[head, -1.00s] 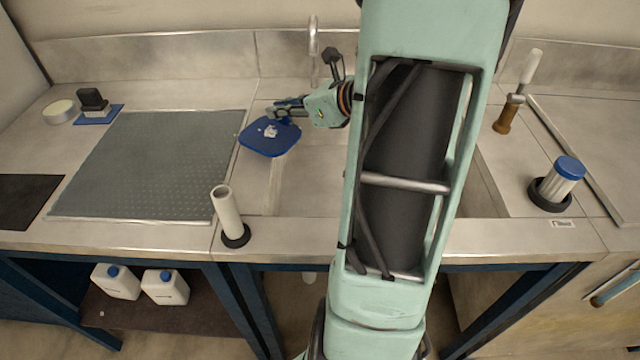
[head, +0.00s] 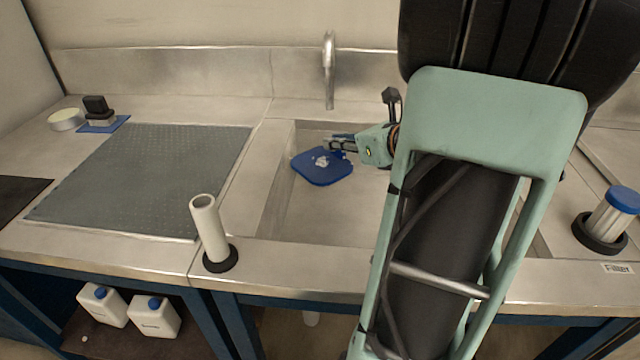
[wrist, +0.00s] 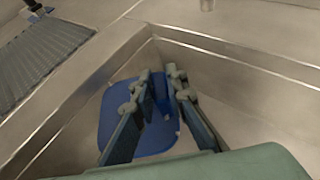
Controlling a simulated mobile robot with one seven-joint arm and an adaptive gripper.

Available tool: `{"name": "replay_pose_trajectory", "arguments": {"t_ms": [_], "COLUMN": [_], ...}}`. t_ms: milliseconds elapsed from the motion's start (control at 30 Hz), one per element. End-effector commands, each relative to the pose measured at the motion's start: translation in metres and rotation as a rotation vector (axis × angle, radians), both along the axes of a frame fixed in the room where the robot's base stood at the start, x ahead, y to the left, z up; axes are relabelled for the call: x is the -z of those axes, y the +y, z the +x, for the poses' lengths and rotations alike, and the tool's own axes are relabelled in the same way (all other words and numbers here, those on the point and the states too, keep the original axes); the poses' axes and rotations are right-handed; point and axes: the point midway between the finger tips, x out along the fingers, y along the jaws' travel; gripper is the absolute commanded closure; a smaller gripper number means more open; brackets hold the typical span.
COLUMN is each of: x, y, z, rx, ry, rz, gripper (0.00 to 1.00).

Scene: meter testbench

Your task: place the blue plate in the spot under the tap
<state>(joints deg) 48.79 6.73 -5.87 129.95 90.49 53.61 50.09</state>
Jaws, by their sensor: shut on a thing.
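The blue plate (head: 322,170) is a rounded square with a small pale raised part on top. My gripper (head: 328,146) is shut on it from the right, and the plate looks roughly level over the left part of the sink (head: 315,222). In the wrist view the plate (wrist: 106,110) lies beneath my gripper's two fingers (wrist: 163,84), within the sink's outline; its exact height above the sink floor cannot be told. The tap (head: 329,70) is a curved metal spout at the back, behind the plate. My gripper hides the plate's far right corner.
A ribbed grey drain mat (head: 150,175) lies left of the sink. A white tube on a black base (head: 210,235) stands at the front left rim. A blue-capped filter (head: 612,215) stands at the right. Open sink room lies in front of the plate.

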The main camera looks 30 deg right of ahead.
Motion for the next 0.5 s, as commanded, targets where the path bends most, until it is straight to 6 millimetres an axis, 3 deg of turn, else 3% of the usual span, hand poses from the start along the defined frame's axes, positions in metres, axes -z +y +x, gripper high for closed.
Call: {"name": "replay_pose_trajectory", "arguments": {"t_ms": [33, 200, 500], "x": [0.018, 0.055, 0.079], "y": [0.000, 0.000, 0.000], "z": [0.000, 0.001, 0.001], "rx": [0.002, 0.001, 0.000], "ry": [-0.002, -0.004, -0.005], "rz": [0.005, 0.003, 0.001], "gripper": [1.00, 1.00, 1.00]}}
